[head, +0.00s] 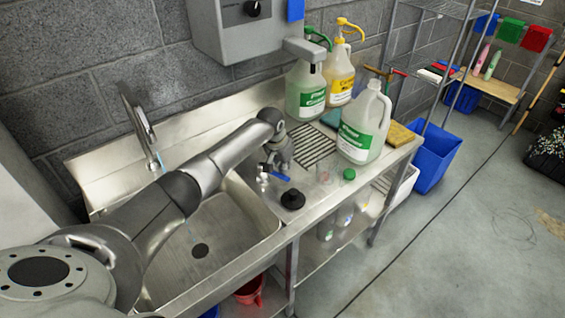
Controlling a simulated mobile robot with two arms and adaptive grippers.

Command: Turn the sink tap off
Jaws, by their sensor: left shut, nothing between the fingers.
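The sink tap (139,124) is a tall metal spout at the back left of the steel sink (215,236). A thin bluish streak below its outlet looks like running water, partly hidden by my left arm. My left arm reaches across the basin from the lower left. My left gripper (266,174) is shut and empty above the drainboard, just right of the basin. My right gripper is out of view.
A black plunger-like stopper (293,199) and a green cap (349,174) sit on the drainboard near the front edge. A large jug (361,128), a green-label bottle (306,92) and a yellow bottle (341,75) stand behind. A grey dispenser (240,30) hangs above.

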